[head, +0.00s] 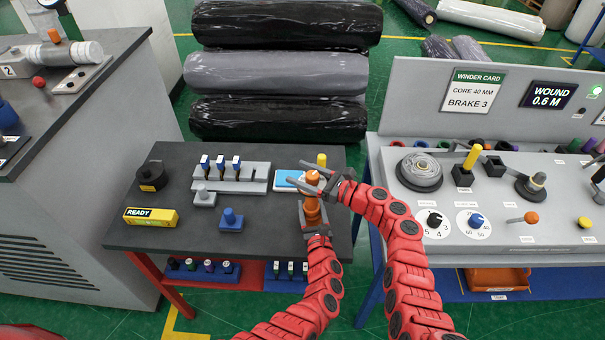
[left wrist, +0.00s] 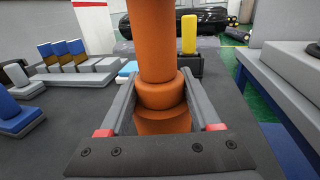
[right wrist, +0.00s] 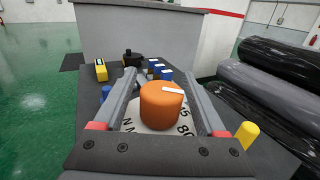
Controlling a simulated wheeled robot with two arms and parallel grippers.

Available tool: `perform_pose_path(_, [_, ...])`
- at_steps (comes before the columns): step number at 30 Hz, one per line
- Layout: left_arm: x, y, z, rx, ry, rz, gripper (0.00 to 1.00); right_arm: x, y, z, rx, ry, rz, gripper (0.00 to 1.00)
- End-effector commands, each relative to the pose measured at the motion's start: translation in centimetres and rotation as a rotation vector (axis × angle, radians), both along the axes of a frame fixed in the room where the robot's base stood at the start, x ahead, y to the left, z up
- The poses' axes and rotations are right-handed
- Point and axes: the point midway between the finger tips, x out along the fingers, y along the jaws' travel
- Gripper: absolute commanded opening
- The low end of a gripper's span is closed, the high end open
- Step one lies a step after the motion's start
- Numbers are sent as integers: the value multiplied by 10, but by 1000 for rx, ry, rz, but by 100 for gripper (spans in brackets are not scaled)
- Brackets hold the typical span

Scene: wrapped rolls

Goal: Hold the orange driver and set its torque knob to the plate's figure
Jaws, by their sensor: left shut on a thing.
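The orange driver (head: 313,212) stands upright at the right side of the dark table. My left gripper (left wrist: 161,112) is shut on its body, one finger on each side. Its orange torque knob (right wrist: 162,105) is at the top, with a white mark pointing to the right in the right wrist view. A white dial (right wrist: 150,129) with black figures lies under the knob, partly hidden by it. My right gripper (head: 318,177) is open, its fingers on either side of the knob. A blue and white plate (head: 287,180) lies behind the driver; I cannot read any figure on it.
A yellow post (head: 321,160) stands close behind my right gripper. A grey rack (head: 255,186) with blue-topped pieces, a blue block (head: 231,222) and a yellow READY box (head: 151,217) share the table. The winder console (head: 505,245) is to the right, across a gap.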

Motion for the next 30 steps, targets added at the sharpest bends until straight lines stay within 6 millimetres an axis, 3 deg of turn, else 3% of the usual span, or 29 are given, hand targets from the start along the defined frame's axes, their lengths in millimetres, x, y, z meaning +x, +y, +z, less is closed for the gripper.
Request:
perform_pose_path(1, [0,0,-1,0,2,0,0,0,0,0,0,0,0,62])
perform_pose_path(9, [0,0,-1,0,2,1,0,0,0,0,0,0,0,14])
perform_pose_path(12, [0,1,-1,0,2,1,0,0,0,0,0,0,0,0])
perform_pose_path(20, [0,1,-1,1,2,1,0,1,0,-1,-2,-3,-55,0])
perform_pose_path(30, [0,0,-1,1,2,0,0,6,-3,-1,1,1,-326,0])
